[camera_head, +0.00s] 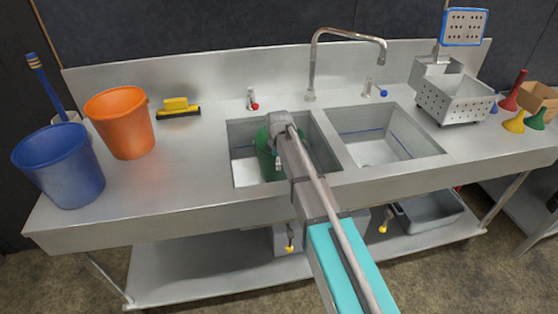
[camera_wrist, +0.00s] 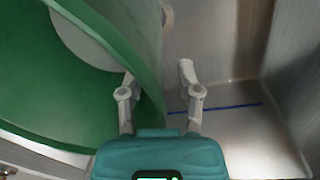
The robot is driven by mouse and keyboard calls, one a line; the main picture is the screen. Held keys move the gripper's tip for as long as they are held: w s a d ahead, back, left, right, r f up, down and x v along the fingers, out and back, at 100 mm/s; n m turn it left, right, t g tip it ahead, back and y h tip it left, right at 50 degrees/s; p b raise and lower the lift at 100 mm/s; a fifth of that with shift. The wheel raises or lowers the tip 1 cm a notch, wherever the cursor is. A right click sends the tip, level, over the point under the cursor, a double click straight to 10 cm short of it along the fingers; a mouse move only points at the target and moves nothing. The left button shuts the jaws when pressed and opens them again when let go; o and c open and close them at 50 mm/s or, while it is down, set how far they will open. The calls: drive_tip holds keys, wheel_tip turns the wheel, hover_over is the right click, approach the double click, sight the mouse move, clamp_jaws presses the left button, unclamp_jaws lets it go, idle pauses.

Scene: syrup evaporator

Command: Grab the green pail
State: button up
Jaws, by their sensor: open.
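The green pail (camera_head: 264,158) stands in the left sink basin, partly hidden behind my arm in the head view. In the wrist view the pail (camera_wrist: 90,113) fills the left side, with its open mouth and inner wall showing. My gripper (camera_wrist: 157,74) is open at the pail's right-hand rim. One finger overlaps the inside of the pail and the other is over the basin outside it, so the wall appears to lie between them. Whether either finger touches the wall cannot be told.
The left basin (camera_head: 245,172) has walls close around the pail. A faucet (camera_head: 313,70) rises behind the basins. The right basin (camera_head: 375,147) is empty. Orange (camera_head: 124,128) and blue (camera_head: 62,170) buckets stand on the left counter, and a perforated metal box (camera_head: 454,98) on the right.

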clamp_jaws()
idle(0.3)
drive_tip(key=shift+r+p, duration=0.4)
drive_tip(key=shift+p, duration=0.05)
idle(0.5)
drive_tip(key=shift+r+p, duration=1.3)
drive_tip(key=s+d+r+p, duration=0.6)
drive_tip(key=s+r+p, duration=0.3)
drive_tip(key=s, duration=0.3)
drive_tip(key=shift+d+r, duration=0.15)
drive_tip(key=shift+r, duration=0.05)
idle(0.3)
drive_tip(key=shift+s+d+r+p, duration=0.1)
drive_tip(key=shift+s+p, duration=0.05)
drive_tip(key=shift+p, duration=0.15)
idle(0.7)
